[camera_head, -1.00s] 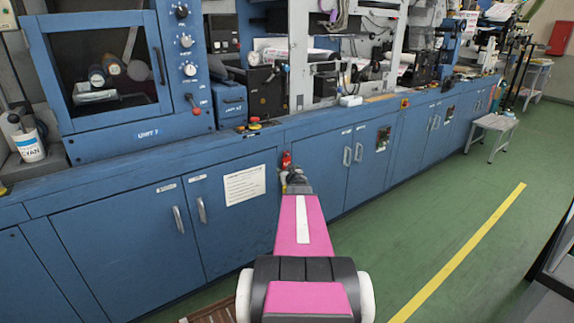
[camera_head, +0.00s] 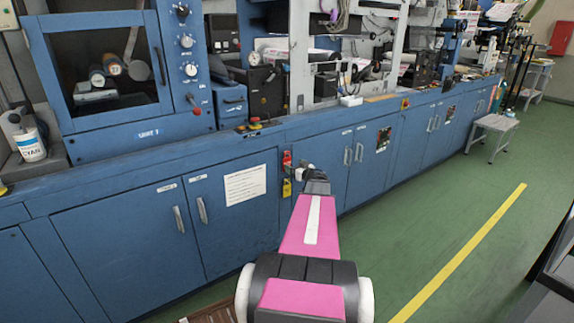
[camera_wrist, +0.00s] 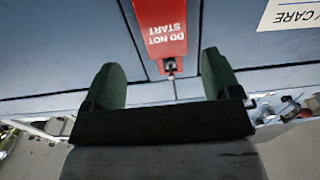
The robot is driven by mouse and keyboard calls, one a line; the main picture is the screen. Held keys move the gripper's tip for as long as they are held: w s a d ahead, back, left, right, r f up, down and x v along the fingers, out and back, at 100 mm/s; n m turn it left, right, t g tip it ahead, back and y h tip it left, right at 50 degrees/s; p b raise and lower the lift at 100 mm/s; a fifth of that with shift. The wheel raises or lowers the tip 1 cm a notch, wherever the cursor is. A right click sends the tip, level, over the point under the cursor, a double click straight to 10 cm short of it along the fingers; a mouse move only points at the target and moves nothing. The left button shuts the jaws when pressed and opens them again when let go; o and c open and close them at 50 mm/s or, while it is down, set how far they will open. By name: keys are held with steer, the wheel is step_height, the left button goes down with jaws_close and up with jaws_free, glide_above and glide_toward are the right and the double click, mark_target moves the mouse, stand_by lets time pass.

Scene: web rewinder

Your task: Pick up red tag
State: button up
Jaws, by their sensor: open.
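The red tag (camera_head: 287,160) hangs on the blue cabinet front, just to the left of my gripper in the head view. In the wrist view the red tag (camera_wrist: 162,30) shows upside-down white lettering, "DO NOT START", with a small fastening at its narrow end. My gripper (camera_wrist: 161,62) is open, with one dark green finger on each side of the tag's narrow end and nothing between the fingers touching it. In the head view my gripper (camera_head: 308,173) is small and partly hidden by my arm.
A yellow item (camera_head: 287,188) hangs just below the red tag. A white paper notice (camera_head: 245,186) is on the cabinet door to the left, and door handles (camera_head: 348,155) stick out to the right. The green floor (camera_head: 430,215) in front is mostly clear.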

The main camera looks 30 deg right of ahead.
mark_target(287, 162)
steer(key=w, duration=0.3)
steer(key=w+a, duration=0.1)
steer(key=w, duration=0.1)
steer(key=shift+w+f, duration=0.1)
steer(key=shift+f, duration=0.15)
steer(key=c, duration=1)
